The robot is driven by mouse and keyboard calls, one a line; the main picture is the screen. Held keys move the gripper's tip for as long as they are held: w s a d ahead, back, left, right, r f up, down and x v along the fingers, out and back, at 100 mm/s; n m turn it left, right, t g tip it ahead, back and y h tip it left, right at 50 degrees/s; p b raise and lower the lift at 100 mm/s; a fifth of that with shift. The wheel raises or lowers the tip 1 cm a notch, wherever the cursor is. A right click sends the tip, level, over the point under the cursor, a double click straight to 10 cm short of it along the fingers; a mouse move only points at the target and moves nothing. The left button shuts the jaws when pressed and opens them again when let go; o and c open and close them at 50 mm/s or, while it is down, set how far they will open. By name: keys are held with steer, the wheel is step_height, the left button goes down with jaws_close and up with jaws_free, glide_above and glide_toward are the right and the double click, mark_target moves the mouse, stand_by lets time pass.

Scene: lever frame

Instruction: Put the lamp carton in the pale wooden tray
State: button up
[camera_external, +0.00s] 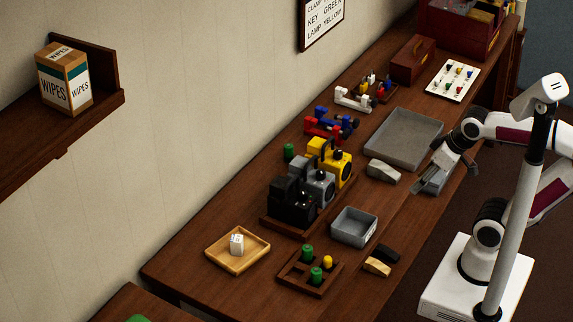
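The pale wooden tray (262,243) lies at the near left of the bench. A small white carton (237,248) with faint dark marks stands inside it, apart from any gripper; its print is too small to read, so I cannot tell for sure that it is the lamp carton.
A dark wooden rack (292,283) with green and yellow pieces and a grey bin (354,228) stand right of the tray. Black, grey and yellow devices (310,187) stand behind. A large grey tray (403,138) lies farther back. A wall sign (322,20) reads partly "KEY GREEN", "LAMP YELLOW".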

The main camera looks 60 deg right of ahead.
steer(key=shift+s+d+f, duration=0.1)
steer(key=shift+s+f, duration=0.1)
steer(key=shift+s, duration=0.3)
steer(key=shift+s+d+f, duration=0.1)
steer(key=shift+s+f, duration=0.1)
steer(key=shift+s, duration=0.25)
stand_by(0.7)
